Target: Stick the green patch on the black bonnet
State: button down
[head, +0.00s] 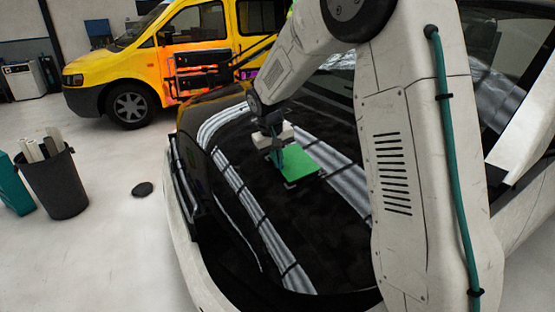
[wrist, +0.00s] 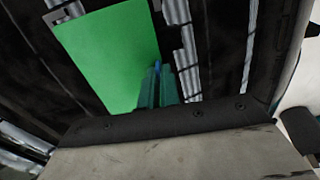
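The green patch (head: 302,160) is a flat bright green sheet over the middle of the black bonnet (head: 262,192), between grey-white stripes. It also shows in the wrist view (wrist: 108,52), where dark corner marks lie near its far corners. My gripper (head: 279,160) is above the bonnet at the patch's left edge in the head view. In the wrist view its teal fingers (wrist: 157,84) are close together at the patch's near right side, with a bit of blue between them. They appear shut on the patch's edge, which they partly hide. I cannot tell whether the patch touches the bonnet.
A yellow van (head: 165,55) stands behind the car. A black bin with rolls (head: 62,188) and a teal box (head: 14,185) stand at the left. A dark disc (head: 142,189) lies on the otherwise clear floor. The windscreen rises behind the bonnet.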

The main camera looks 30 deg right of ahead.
jog(key=shift+d+f, duration=0.1)
jog(key=shift+f, duration=0.45)
dwell(0.9)
jog(key=c, duration=1.6)
grip_release()
jog(key=shift+o, duration=0.2)
jog(key=v, duration=0.7)
jog(key=shift+r, duration=0.4)
